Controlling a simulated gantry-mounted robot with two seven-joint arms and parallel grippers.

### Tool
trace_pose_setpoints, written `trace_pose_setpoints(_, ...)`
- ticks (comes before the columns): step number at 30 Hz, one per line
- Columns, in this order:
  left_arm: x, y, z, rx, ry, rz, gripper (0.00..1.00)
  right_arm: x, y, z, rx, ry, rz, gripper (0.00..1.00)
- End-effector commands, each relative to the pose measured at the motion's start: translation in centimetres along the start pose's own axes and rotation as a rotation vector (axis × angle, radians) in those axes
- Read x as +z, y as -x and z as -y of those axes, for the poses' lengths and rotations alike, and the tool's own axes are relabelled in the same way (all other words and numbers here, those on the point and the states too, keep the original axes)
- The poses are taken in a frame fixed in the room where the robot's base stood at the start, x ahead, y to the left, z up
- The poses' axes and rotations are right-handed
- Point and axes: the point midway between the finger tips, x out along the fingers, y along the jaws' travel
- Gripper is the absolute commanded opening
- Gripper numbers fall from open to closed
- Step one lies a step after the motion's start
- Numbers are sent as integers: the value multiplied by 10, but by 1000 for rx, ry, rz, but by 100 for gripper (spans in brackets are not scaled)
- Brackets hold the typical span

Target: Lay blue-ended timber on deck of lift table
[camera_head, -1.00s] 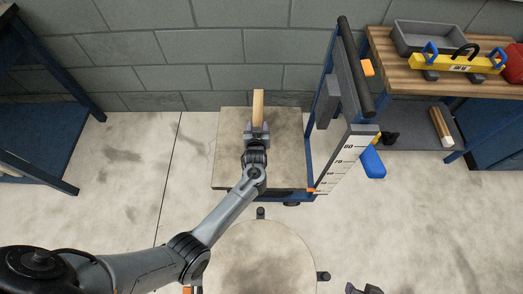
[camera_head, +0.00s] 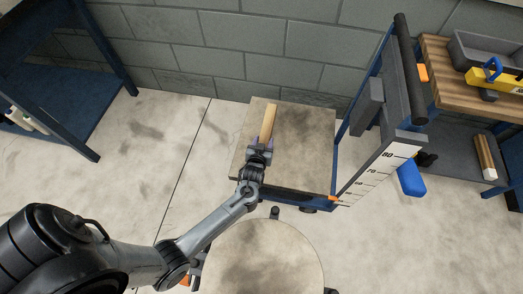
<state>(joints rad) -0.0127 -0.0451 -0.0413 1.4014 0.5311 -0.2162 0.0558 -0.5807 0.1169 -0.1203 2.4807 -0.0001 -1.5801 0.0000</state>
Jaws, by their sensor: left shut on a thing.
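The timber (camera_head: 268,122) is a light wooden bar, seen over the left part of the deck of the lift table (camera_head: 308,140). My left gripper (camera_head: 261,144) is shut on its near end. The gripper hides that end, and no blue shows on the part in view. I cannot tell whether the timber touches the deck or is held just above it. The deck is a square, worn grey-brown plate with nothing else on it. My right gripper is not in view.
The lift table's blue frame and scale post (camera_head: 382,165) rise at the deck's right. A workbench (camera_head: 455,75) with a grey tray (camera_head: 487,50) and a yellow tool (camera_head: 497,80) stands at right. A round-topped stool (camera_head: 262,262) is in front. A blue rack (camera_head: 60,70) stands at left.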

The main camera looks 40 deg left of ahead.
Motion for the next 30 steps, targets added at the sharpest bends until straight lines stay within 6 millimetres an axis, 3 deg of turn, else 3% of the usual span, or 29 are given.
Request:
trace_pose_setpoints(8,11,0,7,0,1,-4,9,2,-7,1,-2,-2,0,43)
trace_pose_setpoints(16,41,-13,7,1,0,-4,9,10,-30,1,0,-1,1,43)
trace_pose_setpoints(29,44,-14,7,0,1,-3,9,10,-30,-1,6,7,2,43)
trace_pose_setpoints(30,45,-13,7,0,1,-1,58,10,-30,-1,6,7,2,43)
